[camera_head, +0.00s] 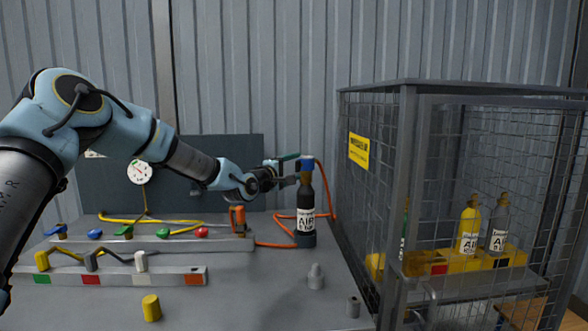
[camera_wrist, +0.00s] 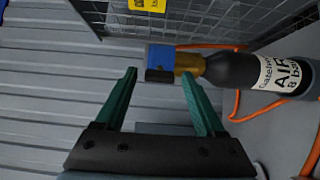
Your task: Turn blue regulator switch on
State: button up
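A black bottle labelled AIR (camera_head: 306,205) stands upright at the table's back right. A blue block (camera_head: 307,162) sits on its top; in the wrist view the blue block (camera_wrist: 161,56) joins a brass neck. My gripper (camera_head: 293,168) is at the bottle's top, to its left. In the wrist view my gripper (camera_wrist: 160,76) has its green fingers spread apart, with the blue block just beyond the tips and between them. I cannot tell whether they touch. Other blue knobs, one at the far left (camera_head: 57,231) and one beside it (camera_head: 95,234), sit at the table's left.
An orange hose (camera_head: 328,190) loops behind the bottle. A wire cage (camera_head: 405,180) with more bottles stands at right. Green and red knobs and an orange valve (camera_head: 238,219) line a rail. A gauge (camera_head: 140,172) hangs at the back panel. A yellow cylinder (camera_head: 151,308) stands in front.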

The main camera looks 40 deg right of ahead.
jog(key=b+v, duration=0.2)
jog(key=v, duration=0.9)
jog(key=shift+b, duration=0.35)
jog(key=shift+d, duration=0.1)
jog(key=w+a+f+m+t+y+p, duration=0.15)
jog(key=a+f+y, duration=0.3)
jog(key=a, duration=0.55)
jog(key=w+a+f+m+y, duration=0.1)
jog(key=w+a+f+y, duration=0.3)
jog(key=a, duration=0.7)
jog(key=w+a+f+m+y, duration=0.15)
jog(key=a+f+y, duration=0.35)
jog(key=a, duration=0.5)
jog(key=s+a+g+y, duration=0.1)
jog(key=s+a, duration=0.3)
jog(key=a, duration=0.4)
jog(key=s+a+g+y+p, duration=0.1)
jog(key=s+a, duration=0.4)
jog(key=a, duration=0.4)
jog(key=s+a+g+y, duration=0.1)
jog(key=s+a, duration=0.3)
jog(key=a, duration=0.4)
jog(key=shift+a+f+g+y, duration=0.3)
jog(key=shift+f+g+y, duration=0.05)
jog(key=shift+y, duration=0.1)
